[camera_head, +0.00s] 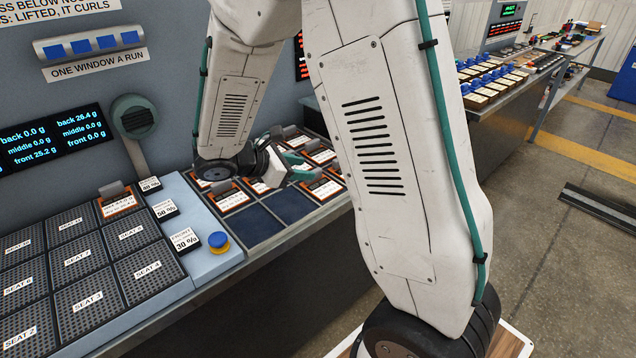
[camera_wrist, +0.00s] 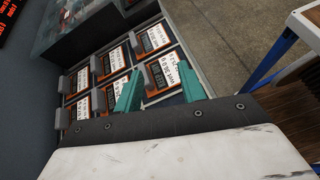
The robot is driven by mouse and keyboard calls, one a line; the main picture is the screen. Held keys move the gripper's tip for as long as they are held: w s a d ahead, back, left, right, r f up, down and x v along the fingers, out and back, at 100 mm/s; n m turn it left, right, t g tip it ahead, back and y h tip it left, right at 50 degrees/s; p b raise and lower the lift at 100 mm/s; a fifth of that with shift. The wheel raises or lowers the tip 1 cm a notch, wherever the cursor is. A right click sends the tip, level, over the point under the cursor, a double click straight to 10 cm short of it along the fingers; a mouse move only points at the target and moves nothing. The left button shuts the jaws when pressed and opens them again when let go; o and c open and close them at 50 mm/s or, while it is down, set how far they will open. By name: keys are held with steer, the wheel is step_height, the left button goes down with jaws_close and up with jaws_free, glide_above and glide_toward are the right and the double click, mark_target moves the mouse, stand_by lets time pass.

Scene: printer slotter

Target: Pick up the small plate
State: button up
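Several small plates with orange edges, dark faces and white labels sit in a rack of dark square bays. In the wrist view one plate (camera_wrist: 163,74) lies between and just beyond my gripper's fingertips. Its neighbours (camera_wrist: 152,38) and (camera_wrist: 112,62) sit beside it. My gripper (camera_wrist: 160,70) has two teal fingers spread apart, with nothing visibly clamped between them. In the head view my gripper (camera_head: 298,172) hangs over the rack, and plates (camera_head: 325,188) and (camera_head: 231,198) show around it. The label print is too small to tell which plate is the small one. My arm hides part of the rack.
A grid of perforated seats (camera_head: 89,292) lies at the left, with one orange plate (camera_head: 118,203) at its back right. A blue button (camera_head: 218,240) and percent tags stand on the pale strip between. Two bare bays (camera_head: 289,206) lie at the rack's front.

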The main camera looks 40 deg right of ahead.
mark_target(321, 182)
steer(key=w+f+n+t+h, duration=0.1)
steer(key=w+f+n, duration=0.2)
steer(key=f, duration=0.1)
steer(key=shift+w+a, duration=0.15)
steer(key=shift+w, duration=0.25)
steer(key=shift+w+d+f, duration=0.15)
steer(key=shift+d+f, duration=0.05)
steer(key=shift+f, duration=0.05)
steer(key=x, duration=0.7)
steer(key=shift+w+d, duration=0.1)
steer(key=shift+d, duration=0.05)
jaws_close()
